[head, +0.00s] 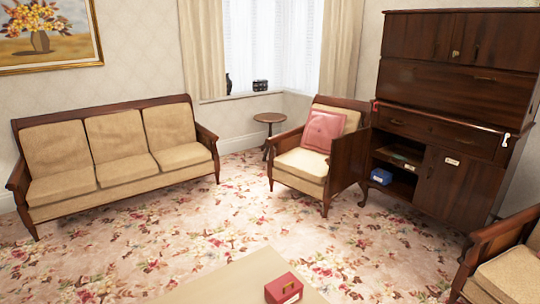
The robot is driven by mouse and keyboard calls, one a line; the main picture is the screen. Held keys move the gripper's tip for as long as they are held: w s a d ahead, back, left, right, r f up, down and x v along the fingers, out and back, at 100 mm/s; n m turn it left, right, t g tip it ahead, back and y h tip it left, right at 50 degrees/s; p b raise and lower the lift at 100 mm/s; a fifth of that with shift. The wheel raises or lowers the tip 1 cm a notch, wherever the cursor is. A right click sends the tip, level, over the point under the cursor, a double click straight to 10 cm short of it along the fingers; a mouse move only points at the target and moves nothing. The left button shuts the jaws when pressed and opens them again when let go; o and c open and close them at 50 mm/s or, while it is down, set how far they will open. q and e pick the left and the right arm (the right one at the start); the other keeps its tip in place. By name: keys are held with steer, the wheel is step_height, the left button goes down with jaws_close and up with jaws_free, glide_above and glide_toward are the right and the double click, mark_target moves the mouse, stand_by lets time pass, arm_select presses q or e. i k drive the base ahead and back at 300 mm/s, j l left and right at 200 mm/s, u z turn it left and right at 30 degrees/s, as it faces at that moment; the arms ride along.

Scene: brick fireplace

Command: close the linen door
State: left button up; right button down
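A tall dark wooden cabinet (453,77) stands at the right in the head view. Its lower left door (349,161) is swung open toward the room, in front of the right side of the armchair. The lower right door (458,184) is shut and carries a small white label, too small to read. The open compartment shows a shelf and a blue box (381,176). I cannot tell from lettering which door is the linen one. Neither of my grippers is in view.
An armchair (302,163) with a pink cushion stands close to the open door. A sofa (118,153) stands at the left. A low table (225,287) with a red box (284,289) is at the front. Another chair (508,272) is at right. Patterned carpet between is clear.

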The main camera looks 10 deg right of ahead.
mark_target(349, 151)
steer(key=u, duration=2.15)
steer(key=i+j+u, duration=0.3)
steer(key=u, duration=0.15)
steer(key=i+j+u, duration=0.15)
steer(key=i+u, duration=0.3)
steer(key=i+l+z, duration=0.4)
steer(key=i+z, duration=0.45)
steer(key=i+j+z, duration=0.1)
steer(key=i+z, duration=0.3)
steer(key=i, duration=0.2)
steer(key=i+j+z, duration=0.2)
steer(key=i+z, duration=0.25)
steer(key=i+l+z, duration=0.2)
steer(key=i+z, duration=0.3)
steer(key=i, duration=0.15)
steer(key=i+j+z, duration=0.1)
steer(key=i+z, duration=0.35)
steer(key=i, duration=0.2)
steer(key=i+j+z, duration=0.35)
steer(key=i+z, duration=0.15)
steer(key=i, duration=0.15)
steer(key=i+l+z, duration=0.3)
steer(key=i+z, duration=0.15)
steer(key=i+l+z, duration=0.1)
steer(key=i+z, duration=0.8)
steer(key=i+j+z, duration=0.25)
steer(key=i+z, duration=0.2)
steer(key=i, duration=1)
steer(key=i+l, duration=0.1)
steer(key=i, duration=0.85)
